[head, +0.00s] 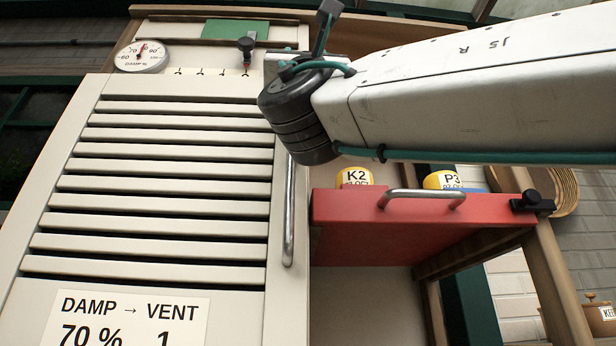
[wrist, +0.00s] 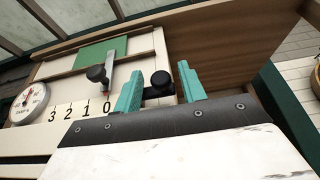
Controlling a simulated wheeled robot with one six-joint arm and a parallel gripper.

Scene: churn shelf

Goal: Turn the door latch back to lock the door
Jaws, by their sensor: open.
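The cream louvred door (head: 165,190) has a vertical metal handle (head: 288,215) on its right side and looks closed. In the wrist view, the door latch (wrist: 160,80) shows as a black round knob on a dark bar at the door's upper right corner. My gripper (wrist: 160,70) is open, with one teal finger on each side of the knob in the picture. I cannot tell whether the fingers touch it or how deep they reach around it. In the head view my wrist hides the latch and most of the gripper.
A vent slider with a black knob (wrist: 96,73) stands close left of my gripper, above a number scale. A round damp gauge (head: 143,56) is further left. A red drawer (head: 420,220) with a metal handle is below my arm. A brown wooden panel (wrist: 215,45) stands right.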

